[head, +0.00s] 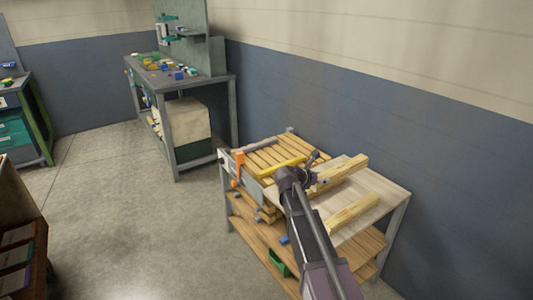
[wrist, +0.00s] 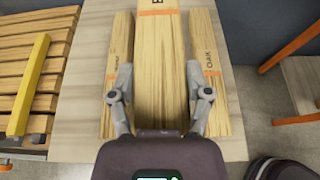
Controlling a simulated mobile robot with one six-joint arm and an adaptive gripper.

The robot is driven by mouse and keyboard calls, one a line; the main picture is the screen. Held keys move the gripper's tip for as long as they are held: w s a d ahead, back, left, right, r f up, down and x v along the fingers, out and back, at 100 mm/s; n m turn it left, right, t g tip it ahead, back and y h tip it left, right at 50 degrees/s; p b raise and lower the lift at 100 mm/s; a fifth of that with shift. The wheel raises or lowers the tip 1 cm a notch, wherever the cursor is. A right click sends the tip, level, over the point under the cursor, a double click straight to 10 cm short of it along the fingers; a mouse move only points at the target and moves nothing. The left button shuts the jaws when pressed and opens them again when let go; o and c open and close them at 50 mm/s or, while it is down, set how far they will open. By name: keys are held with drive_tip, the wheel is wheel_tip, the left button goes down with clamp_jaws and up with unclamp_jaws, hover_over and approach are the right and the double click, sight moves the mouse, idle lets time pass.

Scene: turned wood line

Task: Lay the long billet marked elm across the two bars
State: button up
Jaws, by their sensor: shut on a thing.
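My gripper (wrist: 162,97) is shut on the middle billet (wrist: 162,70), with one finger along each side. This pale billet has an orange band and a mark of which only a letter like E shows; the rest is cut off by the top edge. A billet marked OAK (wrist: 208,62) lies to its right. Another banded billet (wrist: 119,55) lies to its left, its mark too small to read. In the head view my gripper (head: 305,181) is over the pale bench top. A yellow bar (wrist: 30,85) lies on slats at the left; I cannot make out a second bar clearly.
The slatted section (head: 262,155) adjoins the pale bench top (head: 385,190), with an orange upright piece (head: 238,166) at its left end. A wall runs close behind the bench. A lower wooden shelf (head: 255,228) holds a green bin (head: 279,262). Open floor lies left.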

wheel_tip(320, 180, up, 15)
drive_tip(key=p, duration=1.3)
drive_tip(key=shift+f, duration=0.2)
drive_tip(key=shift+a, duration=0.1)
